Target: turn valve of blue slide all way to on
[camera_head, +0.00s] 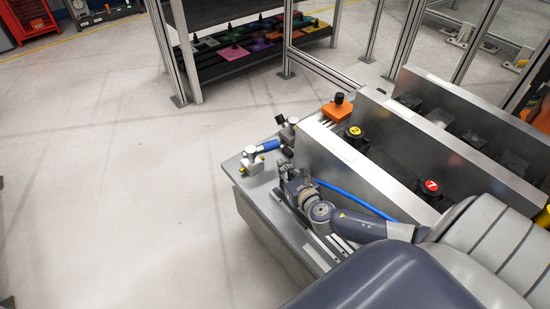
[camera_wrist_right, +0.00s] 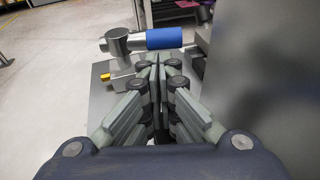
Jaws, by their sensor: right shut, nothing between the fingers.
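The blue slide (camera_head: 268,145) is a blue sleeve on a grey metal valve body (camera_head: 251,158), with a small brass-coloured part below. It sits at the left end of the metal drive unit. In the right wrist view, the blue sleeve (camera_wrist_right: 164,38) lies crosswise just beyond the fingertips, joined on its left to the grey body (camera_wrist_right: 118,42). My right gripper (camera_head: 283,170) is close beside the valve, on its near side. In the wrist view, its fingers (camera_wrist_right: 158,66) are together and empty. Contact with the sleeve cannot be told. My left gripper is out of view.
Upright metal plates (camera_head: 350,160) stand right of my right gripper. A blue hose (camera_head: 345,195) runs beside my arm. An orange block (camera_head: 337,109) and a second grey fitting (camera_head: 289,128) sit farther back. A shelf (camera_head: 250,55) stands behind. The floor on the left is clear.

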